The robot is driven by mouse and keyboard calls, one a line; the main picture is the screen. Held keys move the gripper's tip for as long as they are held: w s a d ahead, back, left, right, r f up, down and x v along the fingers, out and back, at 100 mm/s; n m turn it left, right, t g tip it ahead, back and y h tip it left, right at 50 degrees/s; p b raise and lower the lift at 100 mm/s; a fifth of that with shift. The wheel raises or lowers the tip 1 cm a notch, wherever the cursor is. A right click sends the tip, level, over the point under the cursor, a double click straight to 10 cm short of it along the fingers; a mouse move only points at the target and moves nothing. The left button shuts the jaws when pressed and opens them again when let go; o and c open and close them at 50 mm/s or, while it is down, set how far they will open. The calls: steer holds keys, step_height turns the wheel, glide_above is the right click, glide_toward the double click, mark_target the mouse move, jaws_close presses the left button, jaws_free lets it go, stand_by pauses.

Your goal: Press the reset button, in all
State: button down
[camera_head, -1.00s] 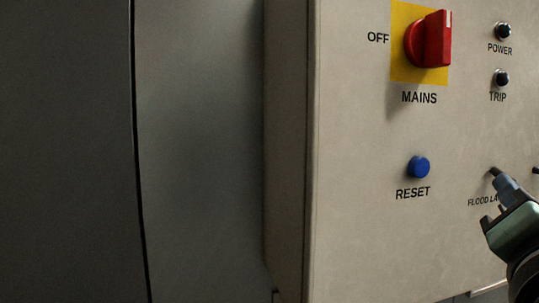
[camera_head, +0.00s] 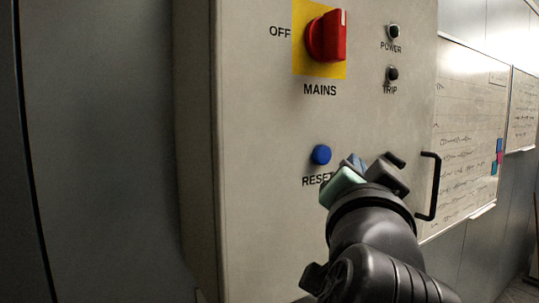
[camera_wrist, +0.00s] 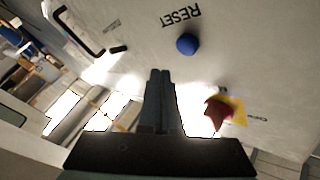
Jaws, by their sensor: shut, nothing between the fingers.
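The blue round reset button (camera_head: 321,154) is on the front of a beige control panel (camera_head: 262,200), with the word RESET below it. My gripper (camera_head: 356,163) is just right of the button in the head view, partly covering the label's end. Its fingers are shut and empty. In the wrist view the panel appears upside down. There the button (camera_wrist: 187,43) lies beyond and right of my shut fingertips (camera_wrist: 159,72), apart from them in the picture. I cannot tell the exact gap to the panel.
A red mains switch (camera_head: 327,36) on a yellow plate sits above the button, near OFF. Power (camera_head: 394,31) and trip (camera_head: 392,73) lamps are to its right. A black handle (camera_head: 433,187) stands out at the panel's right edge. A whiteboard (camera_head: 470,120) hangs beyond.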

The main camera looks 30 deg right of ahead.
mark_target(331, 155)
steer(key=shift+w+a, duration=0.15)
steer(key=shift+w, duration=1.35)
stand_by(0.9)
steer(key=shift+w, duration=0.45)
steer(key=shift+w, duration=0.5)
stand_by(0.6)
steer(key=shift+s, duration=0.9)
steer(key=shift+s+d, duration=0.2)
steer(key=shift+s, duration=2.35)
